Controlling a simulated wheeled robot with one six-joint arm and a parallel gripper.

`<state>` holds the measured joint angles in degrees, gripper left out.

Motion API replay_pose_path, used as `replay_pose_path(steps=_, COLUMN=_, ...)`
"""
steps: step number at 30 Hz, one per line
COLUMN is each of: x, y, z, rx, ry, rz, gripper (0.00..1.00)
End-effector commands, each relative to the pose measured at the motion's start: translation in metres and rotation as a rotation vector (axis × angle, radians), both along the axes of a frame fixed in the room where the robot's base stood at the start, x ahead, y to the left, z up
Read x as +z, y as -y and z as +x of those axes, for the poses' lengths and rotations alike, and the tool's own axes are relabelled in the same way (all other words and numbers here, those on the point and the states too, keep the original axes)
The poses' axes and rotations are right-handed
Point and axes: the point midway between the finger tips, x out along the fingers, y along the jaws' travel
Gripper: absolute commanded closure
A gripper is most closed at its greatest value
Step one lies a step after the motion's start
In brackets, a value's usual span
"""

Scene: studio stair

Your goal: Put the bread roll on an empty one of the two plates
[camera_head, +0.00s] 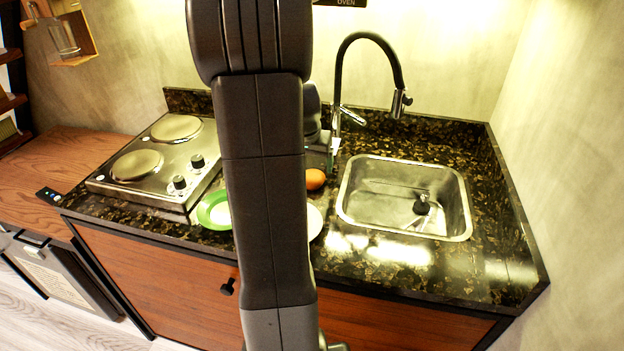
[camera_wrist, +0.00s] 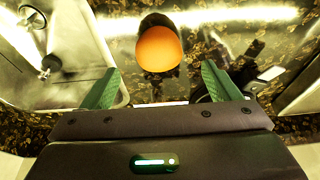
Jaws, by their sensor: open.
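The bread roll (camera_head: 315,179), an orange-brown rounded thing, lies on the dark counter just left of the sink. It also shows in the wrist view (camera_wrist: 158,48), beyond and between my fingertips, not touched. My gripper (camera_wrist: 160,84) is open and empty, its two green fingers spread apart. In the head view my arm hides most of the gripper. A green plate (camera_head: 205,212) with a pale patch in it sits in front of the hob, partly behind my arm. A white plate (camera_head: 315,222) shows only its right edge; I cannot tell what is on it.
A steel sink (camera_head: 455,230) with a tall black tap (camera_head: 342,75) is right of the roll. A two-plate hob (camera_head: 150,190) stands at the left. The counter's right end (camera_head: 490,268) is clear.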

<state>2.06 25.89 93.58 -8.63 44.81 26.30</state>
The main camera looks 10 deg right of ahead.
Motion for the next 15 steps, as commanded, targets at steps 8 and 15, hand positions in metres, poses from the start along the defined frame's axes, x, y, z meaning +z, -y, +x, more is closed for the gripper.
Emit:
replay_pose_path(steps=8, x=-0.018, y=0.003, z=0.005, rx=0.0, ry=-0.002, rz=0.0, gripper=0.17)
replay_pose_path(steps=15, x=-0.048, y=0.008, z=0.014, rx=0.0, ry=-0.002, rz=0.0, gripper=0.17)
